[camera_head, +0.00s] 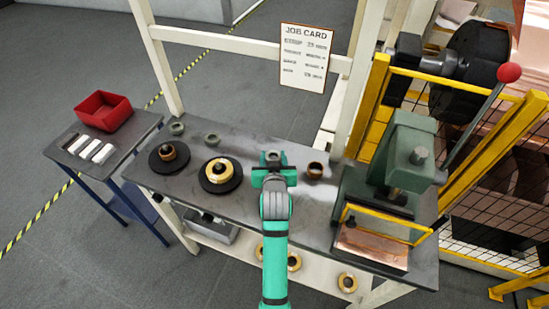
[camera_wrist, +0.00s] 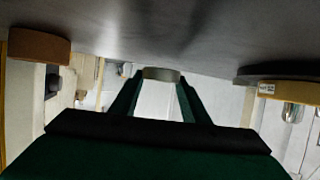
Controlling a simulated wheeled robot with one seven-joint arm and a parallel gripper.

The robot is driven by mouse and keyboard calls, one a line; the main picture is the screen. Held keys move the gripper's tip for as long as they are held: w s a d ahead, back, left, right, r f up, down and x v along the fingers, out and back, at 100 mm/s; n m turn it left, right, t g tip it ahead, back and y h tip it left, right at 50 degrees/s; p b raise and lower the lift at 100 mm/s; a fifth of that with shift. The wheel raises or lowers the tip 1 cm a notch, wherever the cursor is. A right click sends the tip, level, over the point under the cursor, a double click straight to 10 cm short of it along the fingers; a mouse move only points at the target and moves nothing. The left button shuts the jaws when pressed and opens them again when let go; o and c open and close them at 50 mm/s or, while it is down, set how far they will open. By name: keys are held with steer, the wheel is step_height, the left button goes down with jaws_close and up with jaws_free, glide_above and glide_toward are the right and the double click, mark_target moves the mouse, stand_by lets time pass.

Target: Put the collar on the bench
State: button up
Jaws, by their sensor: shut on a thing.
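My gripper (camera_head: 272,161) is over the middle of the bench (camera_head: 318,208), shut on a small grey-green collar (camera_head: 272,154). In the wrist view the collar (camera_wrist: 161,74) sits between the tips of the two dark green fingers, close to the bench surface (camera_wrist: 200,40). I cannot tell whether it touches the bench. The wrist view shows the bench at the top. Two similar grey-green rings stand at the bench's back left, one at the edge (camera_head: 177,128) and one nearer the middle (camera_head: 211,140).
A copper ring (camera_head: 315,170) stands just right of my gripper. Left are two black discs, one with a copper-coloured part (camera_head: 167,152), one with a brass ring (camera_head: 220,170). A green press (camera_head: 403,160) fills the right end. A red bin (camera_head: 103,111) stands on the side table.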

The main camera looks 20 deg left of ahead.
steer(key=shift+f, duration=0.65)
steer(key=shift+s+f, duration=0.1)
steer(key=shift+f, duration=0.25)
steer(key=shift+s+f, duration=0.1)
steer(key=shift+f, duration=0.4)
steer(key=o, duration=1.2)
steer(key=shift+f, duration=0.1)
steer(key=shift+r, duration=0.45)
steer(key=shift+s+d+r, duration=0.15)
steer(key=shift+s+r, duration=0.05)
steer(key=shift+s, duration=0.05)
steer(key=v, duration=1.1)
steer(key=shift+s+r, duration=0.1)
steer(key=shift+r, duration=0.35)
